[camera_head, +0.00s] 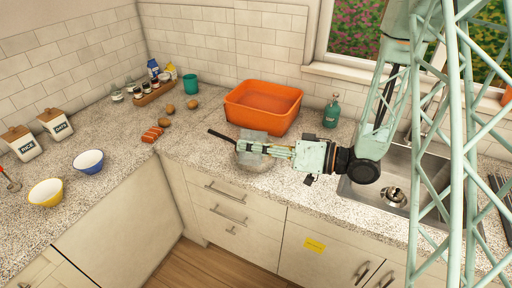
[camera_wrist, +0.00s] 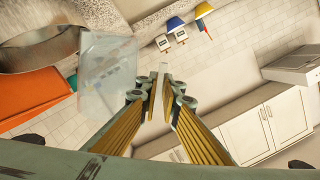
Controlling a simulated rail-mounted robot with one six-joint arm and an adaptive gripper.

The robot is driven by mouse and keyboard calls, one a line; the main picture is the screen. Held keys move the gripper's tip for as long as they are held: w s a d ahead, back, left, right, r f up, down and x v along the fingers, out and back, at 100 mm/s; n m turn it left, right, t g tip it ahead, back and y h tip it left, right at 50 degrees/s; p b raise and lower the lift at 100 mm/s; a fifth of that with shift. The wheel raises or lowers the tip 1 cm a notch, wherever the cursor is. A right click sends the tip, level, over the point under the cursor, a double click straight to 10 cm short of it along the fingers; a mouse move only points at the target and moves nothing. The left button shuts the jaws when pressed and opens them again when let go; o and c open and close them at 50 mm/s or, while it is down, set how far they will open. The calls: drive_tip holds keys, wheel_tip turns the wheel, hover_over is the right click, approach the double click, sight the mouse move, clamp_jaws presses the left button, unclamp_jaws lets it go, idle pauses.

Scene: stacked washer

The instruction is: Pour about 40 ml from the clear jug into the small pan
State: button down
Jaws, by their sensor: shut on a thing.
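The clear jug (camera_head: 252,138) is in my gripper (camera_head: 283,151), which is shut on it from the right in the head view. In the wrist view, the see-through jug (camera_wrist: 107,75) is left of my gripper's fingertips (camera_wrist: 160,88), with a pale strip, probably its handle, between them. The small pan (camera_head: 252,164) is on the counter under the jug, its dark handle pointing up and left. In the wrist view, the metal pan (camera_wrist: 45,48) is beside the jug at upper left. The jug and my gripper partly hide the pan. I cannot tell the liquid level or whether any is flowing.
An orange basin (camera_head: 263,104) stands close behind the pan. A teal soap bottle (camera_head: 332,111) is right of it, before the sink (camera_head: 385,190). Potatoes, a spice rack (camera_head: 155,92), a teal cup (camera_head: 190,84) and bowls (camera_head: 89,161) are to the left.

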drive_tip(key=shift+s+a+f+n+t+b, duration=0.2)
drive_tip(key=shift+s+f+n+b, duration=0.55)
drive_tip(key=shift+b, duration=1.5)
drive_tip(key=shift+s+a+f+n+t+b, duration=0.2)
drive_tip(key=shift+s+f+n+b, duration=0.55)
drive_tip(key=shift+b, duration=1.5)
drive_tip(key=shift+s+f+n+y+b, duration=0.4)
drive_tip(key=shift+s+f+n+b, duration=0.45)
drive_tip(key=shift+b, duration=1.7)
drive_tip(key=shift+a+n, duration=0.1)
drive_tip(key=shift+n, duration=0.25)
